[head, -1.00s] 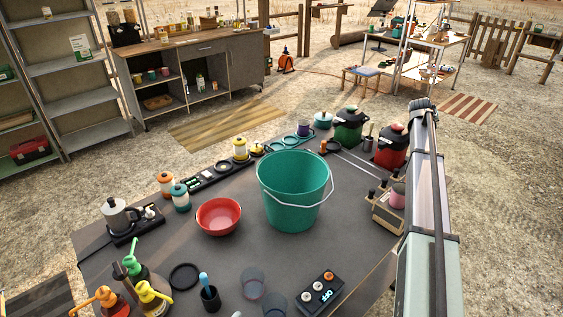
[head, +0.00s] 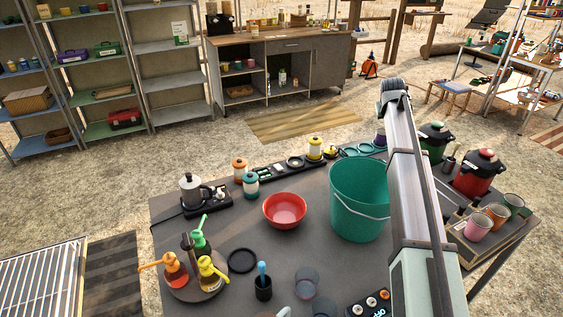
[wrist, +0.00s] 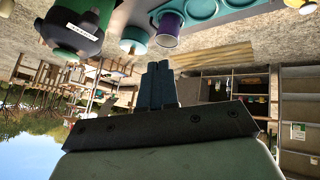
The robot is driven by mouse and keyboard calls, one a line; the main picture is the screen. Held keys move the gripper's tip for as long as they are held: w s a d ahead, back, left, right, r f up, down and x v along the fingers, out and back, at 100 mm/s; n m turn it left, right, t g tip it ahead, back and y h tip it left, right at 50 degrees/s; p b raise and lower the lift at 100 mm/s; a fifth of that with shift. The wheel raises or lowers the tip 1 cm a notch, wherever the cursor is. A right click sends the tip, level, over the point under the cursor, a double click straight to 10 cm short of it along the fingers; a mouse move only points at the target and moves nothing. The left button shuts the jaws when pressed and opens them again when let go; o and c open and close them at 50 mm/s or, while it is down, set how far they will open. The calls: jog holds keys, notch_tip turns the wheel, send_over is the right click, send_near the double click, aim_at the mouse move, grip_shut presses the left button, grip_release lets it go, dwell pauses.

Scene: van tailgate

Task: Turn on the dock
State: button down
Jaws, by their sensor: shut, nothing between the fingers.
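I cannot tell for certain which device is the dock. A black control box (head: 372,305) with knobs and a display that seems to read OFF stands at the table's front edge, cut by the bottom of the head view. A long black strip (head: 270,172) with small green-lit marks lies along the table's back edge. My gripper (wrist: 160,66) shows in the wrist view with its two dark fingers together and empty. It is apart from the purple cup (wrist: 168,27) ahead of it. The gripper's tips are not visible in the head view.
A teal bucket (head: 357,205) stands beside my arm, with a red bowl (head: 284,210) to its left. Cups (head: 478,226) and pots (head: 478,172) stand on the right.

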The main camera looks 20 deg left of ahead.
jog(key=s+a+n+g+y, duration=0.1)
jog(key=s+a+g, duration=0.1)
jog(key=s+a, duration=0.5)
jog(key=s+a+n+g+y, duration=0.1)
jog(key=s+a, duration=0.6)
jog(key=a, duration=0.8)
jog(key=s+a+f+n+g+y, duration=0.1)
jog(key=s+a+n+g, duration=0.2)
jog(key=s+a, duration=0.4)
jog(key=a, duration=0.5)
send_over(280, 168)
notch_tip(280, 168, down, 12)
jog(key=shift+s+f, duration=0.15)
jog(key=shift+f, duration=0.05)
jog(key=shift+d+f, duration=0.1)
jog(key=shift+f, duration=0.55)
jog(key=shift+s+d, duration=0.1)
